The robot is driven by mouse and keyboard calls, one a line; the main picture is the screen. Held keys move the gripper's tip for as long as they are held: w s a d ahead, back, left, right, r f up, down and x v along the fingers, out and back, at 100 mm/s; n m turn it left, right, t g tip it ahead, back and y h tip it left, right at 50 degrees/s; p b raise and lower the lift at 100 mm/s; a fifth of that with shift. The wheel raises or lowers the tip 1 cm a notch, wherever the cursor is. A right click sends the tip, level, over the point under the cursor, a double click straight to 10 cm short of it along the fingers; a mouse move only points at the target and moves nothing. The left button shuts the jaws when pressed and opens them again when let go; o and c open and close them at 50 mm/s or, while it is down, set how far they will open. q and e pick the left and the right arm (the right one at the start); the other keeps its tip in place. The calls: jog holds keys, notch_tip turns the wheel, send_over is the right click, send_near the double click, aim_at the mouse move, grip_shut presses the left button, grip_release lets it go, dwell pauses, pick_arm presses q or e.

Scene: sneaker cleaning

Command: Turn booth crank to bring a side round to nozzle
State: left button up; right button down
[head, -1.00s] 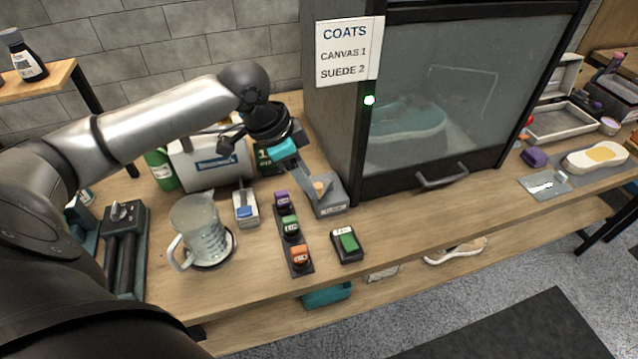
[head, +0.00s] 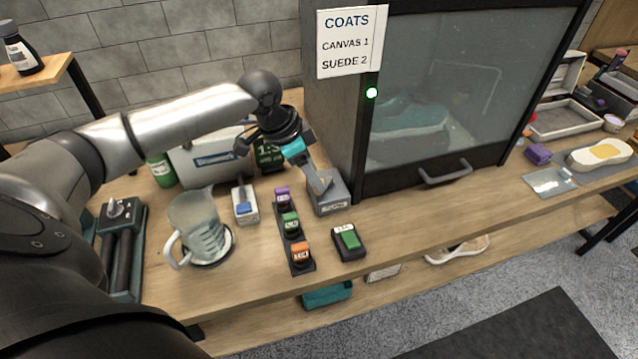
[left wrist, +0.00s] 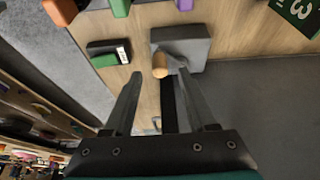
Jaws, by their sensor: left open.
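The booth (head: 340,130) stands at the back with its glass door shut. A shoe (head: 415,122) shows dimly behind the glass. The crank's grey base (head: 330,203) sits on the bench by the booth's front left corner. In the left wrist view, the crank base (left wrist: 182,45) carries a round wooden knob (left wrist: 160,66). My left gripper (head: 320,184) is open and points down at the crank. In the left wrist view, the knob lies near and between the tips of my left gripper (left wrist: 160,82), not clamped. In the head view my fingers hide the knob. My right gripper is not in view.
A strip of purple, green and orange pods (head: 292,226) and a green-topped switch box (head: 348,241) lie in front of the crank. A clear jug (head: 197,228) and a blue-padded block (head: 244,204) stand left. A COATS sign (head: 346,42) hangs on the booth.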

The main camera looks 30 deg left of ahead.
pick_arm(q)
jog(key=shift+x, duration=1.7)
grip_shut()
